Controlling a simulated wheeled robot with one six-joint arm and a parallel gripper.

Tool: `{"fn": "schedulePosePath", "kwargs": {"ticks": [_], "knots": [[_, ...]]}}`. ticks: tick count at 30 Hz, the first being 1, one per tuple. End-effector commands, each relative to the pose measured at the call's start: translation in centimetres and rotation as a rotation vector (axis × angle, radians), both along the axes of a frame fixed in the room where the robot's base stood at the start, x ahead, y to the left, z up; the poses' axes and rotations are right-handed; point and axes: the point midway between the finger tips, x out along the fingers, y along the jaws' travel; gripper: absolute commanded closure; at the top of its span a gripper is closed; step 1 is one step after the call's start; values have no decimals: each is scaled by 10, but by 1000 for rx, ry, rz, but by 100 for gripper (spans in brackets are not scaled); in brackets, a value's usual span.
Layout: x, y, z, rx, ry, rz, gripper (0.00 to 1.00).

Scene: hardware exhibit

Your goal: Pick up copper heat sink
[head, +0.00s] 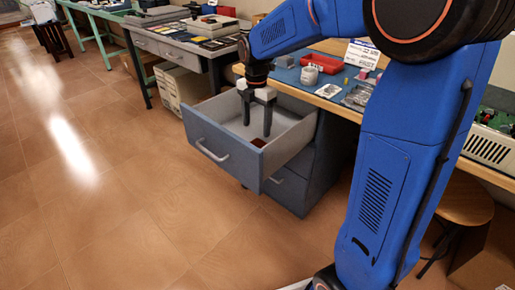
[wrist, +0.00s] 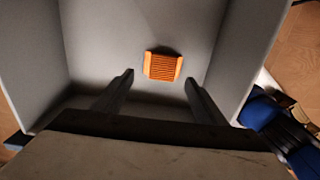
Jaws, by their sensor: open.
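The copper heat sink (wrist: 163,67) is a small orange, finned block lying on the floor of the open drawer (wrist: 108,30). In the head view a small dark red piece of it (head: 258,142) shows in the drawer (head: 222,157), close to a fingertip. My gripper (head: 258,132) points down into the drawer, and it also shows in the wrist view (wrist: 160,82). Its two fingers are apart with nothing between them. In the wrist view the heat sink lies just beyond the fingertips, roughly centred between them. I cannot tell the height of the fingertips above the drawer floor.
Drawer walls stand close around my gripper. A workbench above the drawer holds a red container (head: 324,63), a small sign (head: 361,54) and small parts. A cardboard box (head: 180,90) stands behind the drawer. A stool (head: 462,203) is at right. The tiled floor at left is clear.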

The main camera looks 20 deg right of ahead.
Motion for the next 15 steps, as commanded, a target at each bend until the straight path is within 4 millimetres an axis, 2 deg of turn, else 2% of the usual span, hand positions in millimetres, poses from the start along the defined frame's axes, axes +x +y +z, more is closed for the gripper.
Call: {"fn": "schedulePosePath", "kwargs": {"ticks": [3, 11, 15], "knots": [[-1, 0, -16, 0, 1, 0, 34], [-2, -1, -31, 0, 2, -1, 34], [-6, -2, -50, -1, 3, -1, 34]]}}
